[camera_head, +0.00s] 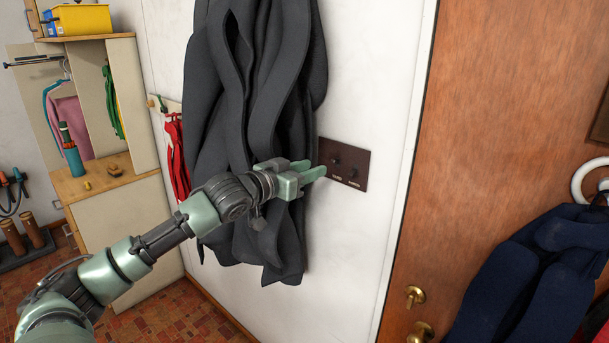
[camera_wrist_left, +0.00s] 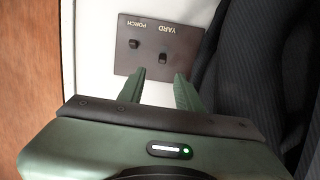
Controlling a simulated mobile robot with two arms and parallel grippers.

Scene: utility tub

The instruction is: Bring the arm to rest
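My left arm (camera_head: 150,245) reaches in from the lower left of the head view. My left gripper (camera_head: 316,168) is in front of the hanging dark grey garment, its fingertips close to a dark brown switch plate (camera_head: 342,165). In the left wrist view my left gripper (camera_wrist_left: 160,82) has its two fingers apart with nothing between them. The switch plate (camera_wrist_left: 150,45) there carries two black toggles, labelled PORCH and YARD, and the view is upside down. I cannot tell whether a fingertip touches the plate. My right gripper is not in view.
A dark grey garment (camera_head: 225,125) hangs left of the plate, close to my gripper and forearm. A wooden door (camera_head: 500,120) with brass knobs is on the right, beside a navy garment (camera_head: 540,270). A wooden cabinet (camera_head: 115,205) stands at the left. Red straps (camera_head: 177,155) hang near it.

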